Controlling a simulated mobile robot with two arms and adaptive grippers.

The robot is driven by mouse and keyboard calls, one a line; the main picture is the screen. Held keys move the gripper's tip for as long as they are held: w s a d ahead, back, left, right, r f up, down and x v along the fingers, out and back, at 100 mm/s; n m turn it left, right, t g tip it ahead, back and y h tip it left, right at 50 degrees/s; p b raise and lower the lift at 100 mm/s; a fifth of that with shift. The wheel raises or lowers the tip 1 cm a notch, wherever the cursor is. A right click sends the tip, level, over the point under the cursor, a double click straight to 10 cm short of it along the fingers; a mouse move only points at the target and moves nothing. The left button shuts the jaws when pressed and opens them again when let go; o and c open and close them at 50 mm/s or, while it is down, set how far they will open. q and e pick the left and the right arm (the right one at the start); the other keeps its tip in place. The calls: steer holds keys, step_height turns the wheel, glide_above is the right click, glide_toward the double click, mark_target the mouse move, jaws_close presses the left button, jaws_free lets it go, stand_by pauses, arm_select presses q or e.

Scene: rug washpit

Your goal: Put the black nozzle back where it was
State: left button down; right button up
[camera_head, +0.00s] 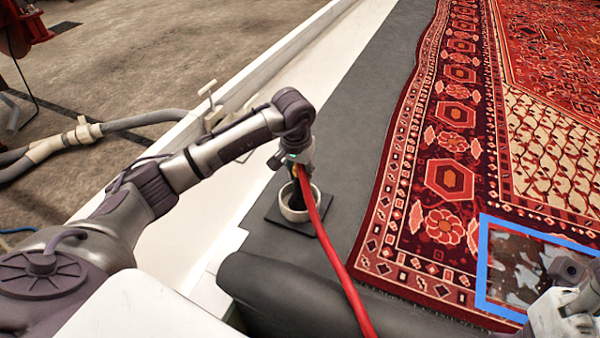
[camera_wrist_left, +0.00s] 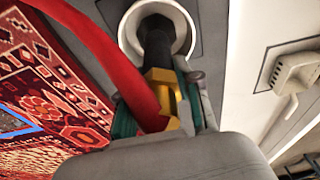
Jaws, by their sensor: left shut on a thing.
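The black nozzle (camera_wrist_left: 157,42) points into the white ring of the holder (camera_head: 287,207) on a dark square plate. The ring also shows in the left wrist view (camera_wrist_left: 184,22). I cannot tell how deep the nozzle sits or whether it touches the ring. Behind the nozzle is a yellow fitting (camera_wrist_left: 162,92) with a red hose (camera_head: 335,258) running off it. My left gripper (camera_head: 298,172) is shut around the nozzle's fitting end, just above the holder. My right gripper (camera_head: 570,272) is partly in view at the lower right, over the rug; its fingers are unclear.
A patterned red rug (camera_head: 450,180) lies to the right, with a blue square frame (camera_head: 483,265) around whitish patches. A dark grey roll (camera_head: 285,290) lies in front of the holder. A white pit wall (camera_head: 275,120) with a grey pipe (camera_head: 140,120) beyond it runs along the left.

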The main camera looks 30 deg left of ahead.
arm_select(q)
steer(key=c, duration=0.8)
jaws_free()
steer(key=shift+f, duration=0.1)
